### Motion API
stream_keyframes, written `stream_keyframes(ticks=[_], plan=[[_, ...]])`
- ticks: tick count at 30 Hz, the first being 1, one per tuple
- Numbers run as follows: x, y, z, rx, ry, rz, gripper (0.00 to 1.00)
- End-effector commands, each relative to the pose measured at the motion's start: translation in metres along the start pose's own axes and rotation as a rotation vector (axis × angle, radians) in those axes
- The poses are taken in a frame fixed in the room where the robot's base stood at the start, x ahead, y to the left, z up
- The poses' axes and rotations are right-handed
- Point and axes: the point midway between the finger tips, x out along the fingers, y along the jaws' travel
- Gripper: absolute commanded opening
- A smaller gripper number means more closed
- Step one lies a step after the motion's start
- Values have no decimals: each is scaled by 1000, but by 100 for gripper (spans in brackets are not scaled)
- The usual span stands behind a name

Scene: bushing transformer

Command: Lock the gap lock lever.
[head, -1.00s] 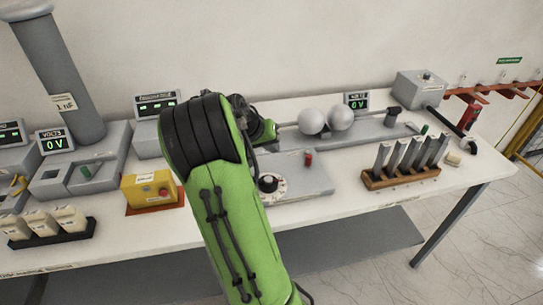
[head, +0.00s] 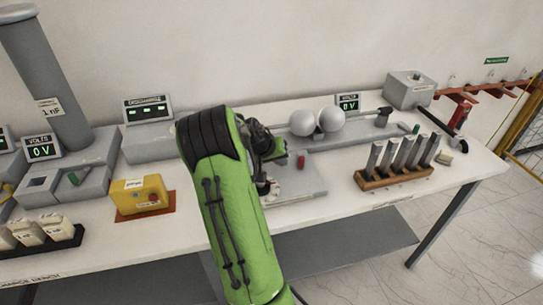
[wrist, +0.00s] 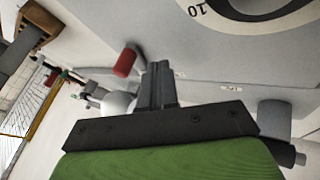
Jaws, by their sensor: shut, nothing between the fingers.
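A small lever with a red grip (head: 301,160) stands on the grey base of the sphere gap, in front of the two pale spheres (head: 316,121); I take it as the gap lock lever. In the wrist view the red grip (wrist: 125,62) is just left of my fingertips and appears apart from them. My gripper (wrist: 159,68) is shut and empty, its two dark fingers together. In the head view my gripper is beside the lever on its left, with the fingers mostly hidden behind my green arm.
A white dial (head: 272,190) sits on the grey base beside my arm. A wooden rack (head: 396,178) of several grey bars stands to the right, and a yellow box (head: 139,197) to the left. A green handle (head: 416,129) lies at the base's right end. The table's front strip is partly clear.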

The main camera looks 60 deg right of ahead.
Motion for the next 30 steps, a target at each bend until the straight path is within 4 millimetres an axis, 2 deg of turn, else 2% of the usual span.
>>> stream_keyframes(ticks=[1, 3, 7, 30], plan=[[3, 11, -1, 8, 3, 3, 0], [7, 19, -1, 6, 3, 2, 0], [11, 27, -1, 5, 3, 1, 0], [12, 33, 2, -52, 34, -28, 0]])
